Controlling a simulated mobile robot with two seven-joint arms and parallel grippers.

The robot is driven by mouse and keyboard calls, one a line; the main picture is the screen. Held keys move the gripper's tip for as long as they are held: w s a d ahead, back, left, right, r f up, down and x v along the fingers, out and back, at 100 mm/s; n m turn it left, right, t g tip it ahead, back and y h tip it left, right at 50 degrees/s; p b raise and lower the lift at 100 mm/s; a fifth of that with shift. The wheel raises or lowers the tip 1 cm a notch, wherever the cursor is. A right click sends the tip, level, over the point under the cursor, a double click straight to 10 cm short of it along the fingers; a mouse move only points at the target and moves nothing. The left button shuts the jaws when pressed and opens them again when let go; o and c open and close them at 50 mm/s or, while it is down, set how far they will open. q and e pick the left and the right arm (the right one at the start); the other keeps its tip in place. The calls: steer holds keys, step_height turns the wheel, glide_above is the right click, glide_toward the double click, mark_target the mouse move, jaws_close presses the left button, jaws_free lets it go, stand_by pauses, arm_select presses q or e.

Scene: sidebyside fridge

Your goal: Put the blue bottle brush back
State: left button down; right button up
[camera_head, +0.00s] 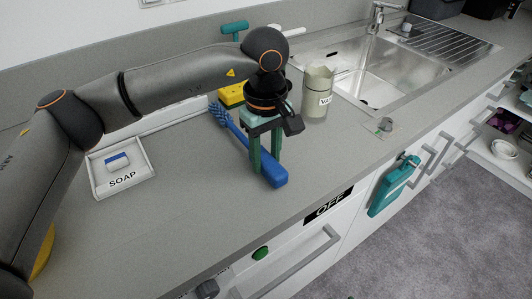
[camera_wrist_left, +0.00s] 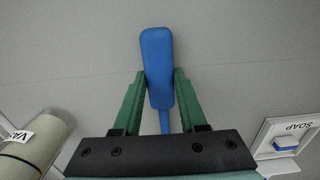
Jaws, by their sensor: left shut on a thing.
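The blue bottle brush (camera_head: 273,176) lies along the grey counter, its thick handle end toward the front and its bristle head (camera_head: 219,114) toward the back left. My left gripper (camera_head: 264,165) points down over the handle and is shut on it. In the left wrist view the handle (camera_wrist_left: 158,60) shows between the two green fingers of my left gripper (camera_wrist_left: 160,88). Whether the brush is lifted off the counter is hard to tell. My right gripper is not in view.
A vase (camera_head: 317,95) stands close right of my left gripper. A yellow sponge (camera_head: 232,95) lies behind the brush. A white soap tray (camera_head: 120,168) is at left, the sink (camera_head: 370,68) at back right. A teal dustpan-like item (camera_head: 394,187) hangs on the cabinet front.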

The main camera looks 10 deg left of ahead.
arm_select(q)
steer(key=shift+f, duration=0.1)
stand_by(0.5)
steer(key=shift+f, duration=0.2)
steer(key=shift+c, duration=1.9)
jaws_free()
step_height(320, 180, up, 13)
steer(key=shift+f, duration=0.2)
